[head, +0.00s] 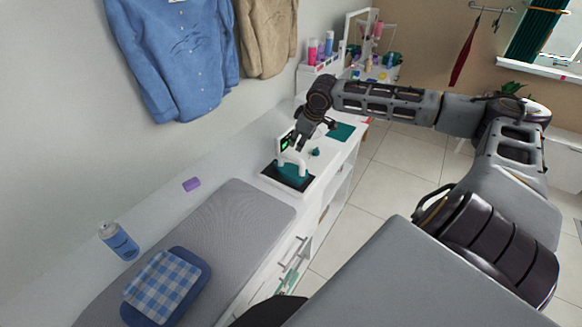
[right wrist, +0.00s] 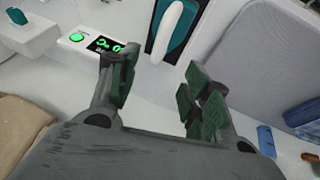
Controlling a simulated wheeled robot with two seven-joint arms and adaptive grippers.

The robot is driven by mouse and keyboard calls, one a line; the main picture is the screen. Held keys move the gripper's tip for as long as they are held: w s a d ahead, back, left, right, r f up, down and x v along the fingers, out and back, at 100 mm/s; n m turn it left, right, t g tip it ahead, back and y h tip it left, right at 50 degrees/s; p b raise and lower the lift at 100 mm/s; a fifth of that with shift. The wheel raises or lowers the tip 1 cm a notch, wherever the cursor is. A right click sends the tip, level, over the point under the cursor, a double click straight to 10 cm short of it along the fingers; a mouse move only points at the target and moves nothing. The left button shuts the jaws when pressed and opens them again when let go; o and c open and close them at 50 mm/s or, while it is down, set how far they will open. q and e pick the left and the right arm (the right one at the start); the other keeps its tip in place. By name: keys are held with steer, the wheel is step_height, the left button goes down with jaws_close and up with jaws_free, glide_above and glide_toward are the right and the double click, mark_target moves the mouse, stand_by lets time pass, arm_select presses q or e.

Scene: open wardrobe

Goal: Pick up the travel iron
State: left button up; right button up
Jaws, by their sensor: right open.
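The travel iron (head: 294,170) has a teal body and a white handle, and rests on a dark pad (head: 282,178) in a white station on the counter. In the right wrist view, the iron (right wrist: 168,35) shows at the top, just beyond my fingers and partly cut off by the frame edge. My right gripper (head: 315,136) is open and empty, above and a little behind the iron. In the right wrist view, the gripper (right wrist: 158,68) has its fingers spread apart, with white surface between them. My left gripper is not in view.
A panel with green lights (right wrist: 97,44) stands beside the iron. Shirts (head: 175,60) hang on the wall. Bottles (head: 328,45) stand farther back.

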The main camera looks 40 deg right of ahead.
mark_target(292, 156)
steer(key=shift+f, duration=0.1)
steer(key=shift+p+x, duration=0.3)
steer(key=shift+x, duration=3.9)
steer(key=shift+w+f, duration=0.1)
steer(key=shift+p+x, duration=0.35)
steer(key=shift+x, duration=2.15)
jaws_close()
steer(key=shift+r, duration=0.25)
steer(key=shift+r+b, duration=0.45)
steer(key=shift+r, duration=4.45)
